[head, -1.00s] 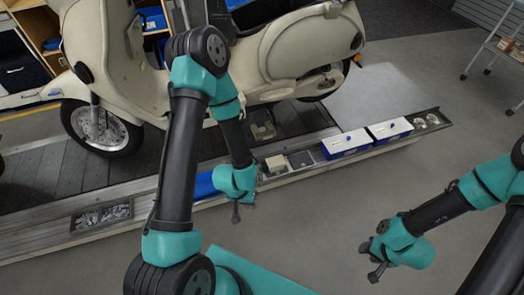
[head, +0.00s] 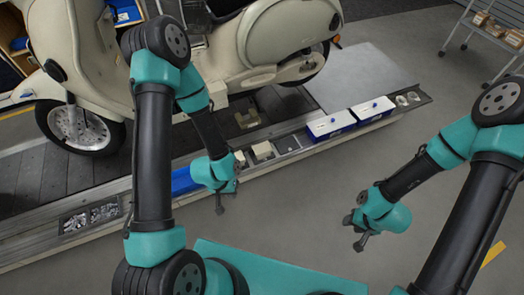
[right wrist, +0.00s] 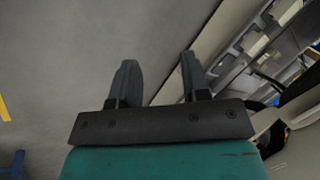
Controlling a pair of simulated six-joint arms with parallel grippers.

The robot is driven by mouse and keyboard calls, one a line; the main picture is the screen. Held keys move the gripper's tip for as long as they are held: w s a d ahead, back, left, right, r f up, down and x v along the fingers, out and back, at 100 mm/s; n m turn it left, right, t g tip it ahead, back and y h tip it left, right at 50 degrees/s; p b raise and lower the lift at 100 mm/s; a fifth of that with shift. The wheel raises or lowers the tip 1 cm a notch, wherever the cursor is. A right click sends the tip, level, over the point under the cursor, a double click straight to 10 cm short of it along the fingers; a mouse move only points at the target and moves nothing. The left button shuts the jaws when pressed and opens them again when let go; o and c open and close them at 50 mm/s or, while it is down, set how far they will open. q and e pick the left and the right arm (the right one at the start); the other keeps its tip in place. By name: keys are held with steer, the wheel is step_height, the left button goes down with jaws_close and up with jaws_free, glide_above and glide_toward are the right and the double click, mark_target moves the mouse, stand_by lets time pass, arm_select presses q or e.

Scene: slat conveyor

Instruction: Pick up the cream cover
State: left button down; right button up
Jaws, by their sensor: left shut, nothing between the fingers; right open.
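A small cream block (head: 262,150), which may be the cream cover, sits on the long ledge in front of the scooter. A second cream piece (head: 239,158) shows just left of it, partly hidden by my left wrist. My left gripper (head: 221,205) is shut and empty, pointing down in front of the ledge, below and left of the cream pieces. My right gripper (head: 358,235) is open and empty over the grey floor, well right of the ledge pieces. In the right wrist view, its two fingers (right wrist: 159,85) stand apart with only floor and the ledge's edge beyond.
A cream scooter (head: 275,45) stands behind the ledge. The ledge holds a blue bin (head: 183,182), a dark tray (head: 287,144), two blue-and-white boxes (head: 331,124) and a tray of metal parts (head: 92,217). A wheeled rack (head: 485,30) stands far right. Floor between my arms is clear.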

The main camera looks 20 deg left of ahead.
steer(key=shift+o, duration=0.2)
steer(key=o, duration=1)
steer(key=shift+o, duration=0.2)
steer(key=shift+w, duration=0.1)
